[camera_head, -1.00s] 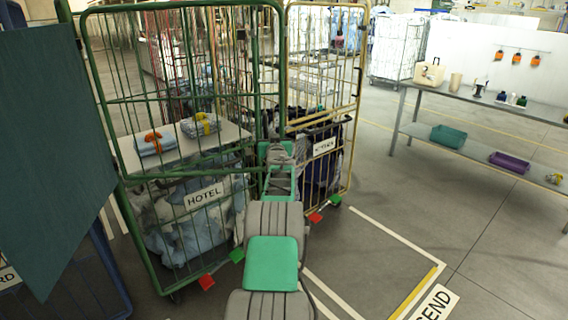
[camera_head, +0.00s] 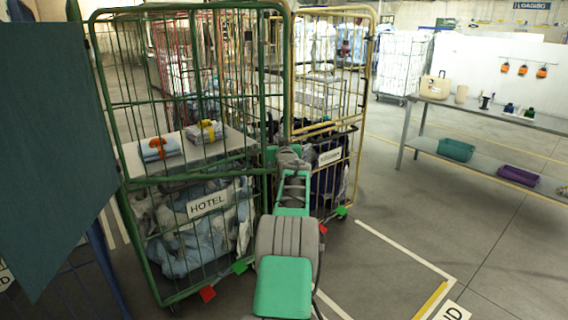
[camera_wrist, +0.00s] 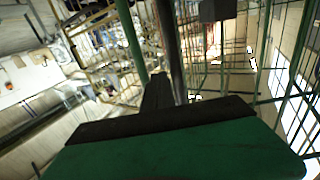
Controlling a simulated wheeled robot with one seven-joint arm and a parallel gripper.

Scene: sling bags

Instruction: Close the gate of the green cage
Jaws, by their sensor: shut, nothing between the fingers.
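The green cage (camera_head: 101,110) stands left of centre in the head view. Its barred front with a green frame (camera_head: 190,10) faces me; I cannot tell whether the gate stands slightly ajar. A bag labelled HOTEL (camera_head: 207,203) lies low inside, below a white shelf (camera_head: 200,153). My arm reaches up to the cage's right side, where the gripper end is partly hidden among posts and bars. In the wrist view my gripper (camera_wrist: 158,84) is shut and empty, close to a green post (camera_wrist: 131,40) and a dark post (camera_wrist: 168,40). Contact is unclear.
A yellow cage (camera_head: 366,100) with a dark bag stands just right of the green cage. A dark teal panel (camera_head: 50,150) fills the far left. A grey table (camera_head: 470,104) with bins below is at right. Floor between is clear, with white markings.

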